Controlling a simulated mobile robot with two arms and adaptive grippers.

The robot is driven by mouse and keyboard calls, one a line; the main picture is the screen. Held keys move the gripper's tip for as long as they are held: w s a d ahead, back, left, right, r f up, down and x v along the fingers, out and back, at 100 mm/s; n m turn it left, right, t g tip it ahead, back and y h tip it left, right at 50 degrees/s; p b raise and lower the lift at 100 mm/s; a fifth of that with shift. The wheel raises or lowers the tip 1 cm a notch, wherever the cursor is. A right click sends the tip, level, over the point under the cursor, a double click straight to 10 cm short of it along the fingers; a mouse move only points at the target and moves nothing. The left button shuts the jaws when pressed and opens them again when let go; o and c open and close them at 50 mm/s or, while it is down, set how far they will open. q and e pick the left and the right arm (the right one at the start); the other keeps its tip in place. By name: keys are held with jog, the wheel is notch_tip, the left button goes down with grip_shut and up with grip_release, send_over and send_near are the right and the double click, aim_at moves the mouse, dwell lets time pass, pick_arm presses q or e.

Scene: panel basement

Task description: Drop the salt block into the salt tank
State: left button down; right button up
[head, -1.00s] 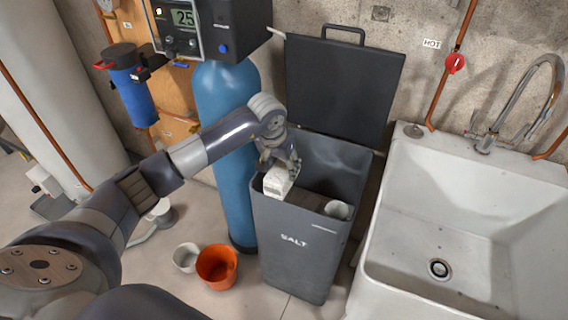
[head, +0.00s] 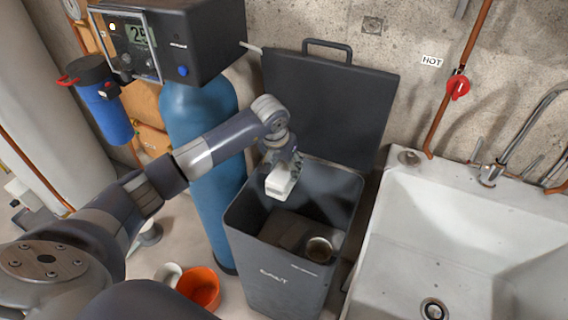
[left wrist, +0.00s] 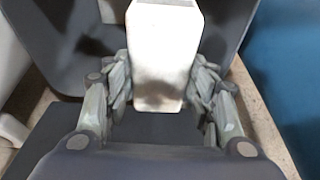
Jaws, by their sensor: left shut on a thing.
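The white salt block (head: 281,184) is in my left gripper (head: 284,166), over the open mouth of the dark grey salt tank (head: 286,277). In the left wrist view the block (left wrist: 163,55) stands between the two fingers of the gripper (left wrist: 160,88), which are shut on its sides. The tank's lid (head: 328,103) is raised and leans back toward the wall. Inside the tank are a dark brownish surface and a round pale tube (head: 320,249). The block shows apart from the tank's floor. My right gripper is not in view.
A blue cylinder (head: 203,150) with a control head stands left of the tank. A white sink (head: 440,240) stands close on the right. An orange bucket (head: 199,288) and a white cup (head: 168,274) are on the floor at left.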

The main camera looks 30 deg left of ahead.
aim_at(282, 171)
pick_arm(q)
jog(key=shift+s+b+x, duration=0.2)
jog(key=shift+b+x, duration=0.2)
jog(key=shift+x, duration=0.5)
jog(key=shift+s+b+x, duration=0.2)
jog(key=shift+b+x, duration=0.2)
jog(key=shift+x, duration=0.5)
jog(key=shift+f, duration=0.15)
jog(key=c, duration=0.6)
grip_release()
jog(key=shift+d, duration=0.1)
jog(key=shift+s, duration=0.15)
jog(key=shift+f, duration=0.2)
jog(key=v, duration=1.2)
jog(key=shift+r, duration=0.2)
